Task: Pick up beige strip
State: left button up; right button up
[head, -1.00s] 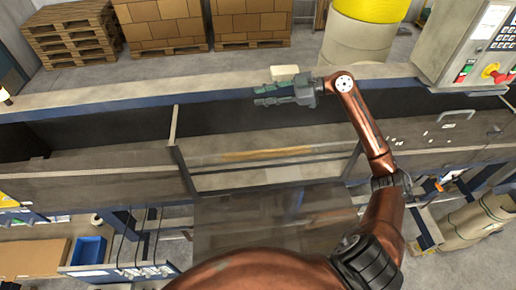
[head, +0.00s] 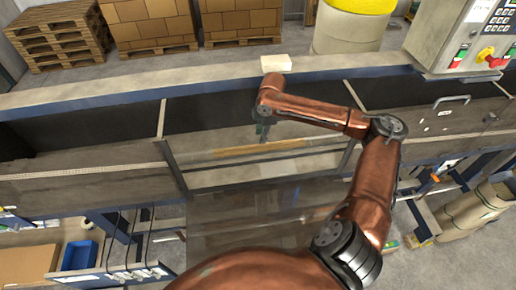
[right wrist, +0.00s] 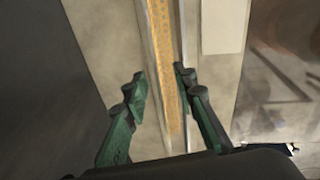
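The beige strip (head: 258,149) lies lengthwise in the recess of the machine, behind a clear panel edge. In the right wrist view the strip (right wrist: 168,75) runs away from me between the fingertips. My right gripper (head: 263,134) points down over the strip, with its fingers partly hidden by the wrist. In the right wrist view the right gripper (right wrist: 160,85) is open, with one finger on each side of the strip's line. Whether the fingers touch anything is not clear. My left gripper does not show.
A small cream block (head: 276,64) sits on the ledge behind my wrist. A control panel (head: 465,40) with buttons stands at the back right. Metal walls (head: 172,165) bound the recess. A blue bin (head: 79,255) is at lower left.

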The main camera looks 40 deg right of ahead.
aim_at(260, 148)
jog(key=f, duration=0.1)
jog(key=f+p, duration=0.1)
jog(key=f, duration=0.1)
jog(key=w+f+p, duration=0.1)
jog(key=f, duration=0.1)
jog(key=shift+d+f, duration=0.1)
jog(key=shift+d, duration=0.1)
jog(key=shift+w+f, duration=0.1)
jog(key=shift+f, duration=0.45)
jog(key=shift+c, duration=0.7)
grip_shut()
